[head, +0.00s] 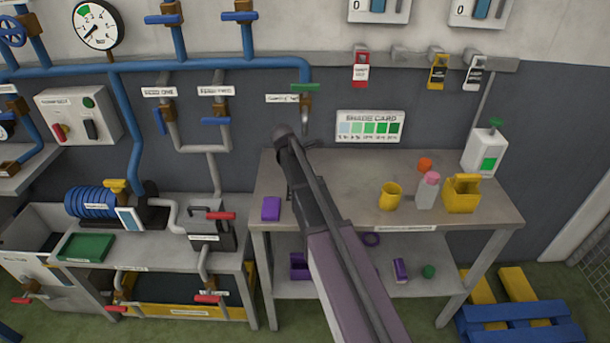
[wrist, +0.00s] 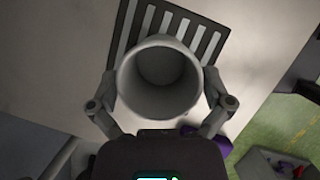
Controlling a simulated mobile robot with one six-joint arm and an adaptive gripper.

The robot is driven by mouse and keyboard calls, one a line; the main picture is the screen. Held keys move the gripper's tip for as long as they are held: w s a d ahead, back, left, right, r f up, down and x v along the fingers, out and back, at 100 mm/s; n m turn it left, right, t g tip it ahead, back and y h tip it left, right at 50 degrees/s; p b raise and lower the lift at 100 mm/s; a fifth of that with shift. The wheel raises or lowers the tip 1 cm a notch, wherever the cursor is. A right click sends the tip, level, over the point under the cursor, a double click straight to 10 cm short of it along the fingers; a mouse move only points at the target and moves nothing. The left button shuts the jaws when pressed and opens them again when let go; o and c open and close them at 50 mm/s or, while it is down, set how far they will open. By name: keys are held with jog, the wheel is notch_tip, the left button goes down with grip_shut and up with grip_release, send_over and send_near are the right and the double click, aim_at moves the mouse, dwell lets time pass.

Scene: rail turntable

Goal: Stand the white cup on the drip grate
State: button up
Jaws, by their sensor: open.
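The white cup (wrist: 158,78), grey in this light, shows in the wrist view with its open mouth facing the camera. It looks upright. Behind it lies the drip grate (wrist: 206,42), a dark plate with pale slats; the cup covers its near part. The cup's base is hidden, so I cannot tell for certain that it rests wholly on the slats. My gripper (wrist: 160,80) is open, with one finger on each side of the cup, close to its wall. Any contact is unclear. In the head view my arm hides the cup and grate.
The workbench (head: 350,207) carries a purple block (head: 271,208) at left, and a yellow mug (head: 390,196), a pink-capped bottle (head: 428,190) and a yellow caddy (head: 462,194) at right. A green-handled tap (head: 306,90) is on the wall above. The bench's front middle looks clear.

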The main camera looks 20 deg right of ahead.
jog(key=shift+a+r+p, duration=0.2)
jog(key=shift+r+p, duration=0.3)
jog(key=shift+r, duration=0.15)
jog(key=a, duration=0.4)
jog(key=s+a, duration=0.1)
jog(key=a, duration=0.7)
jog(key=shift+s+f, duration=0.15)
jog(key=shift+s, duration=0.05)
jog(key=s+d+m, duration=0.1)
jog(key=s+m, duration=0.2)
jog(key=s, duration=0.1)
jog(key=s+d+m+y, duration=0.1)
jog(key=s+m, duration=0.1)
jog(key=s, duration=0.1)
jog(key=s+d+f+m+y, duration=0.1)
jog(key=s+d+m, duration=0.1)
jog(key=s+m, duration=0.1)
jog(key=shift+s+m, duration=0.3)
jog(key=shift+s, duration=0.55)
jog(key=s+d+m+y, duration=0.2)
jog(key=s+m, duration=0.8)
jog(key=s, duration=0.2)
jog(key=shift+s+f+m+y, duration=0.2)
jog(key=shift+f+m+y, duration=0.05)
jog(key=shift+m+y, duration=0.05)
jog(key=shift+c, duration=0.2)
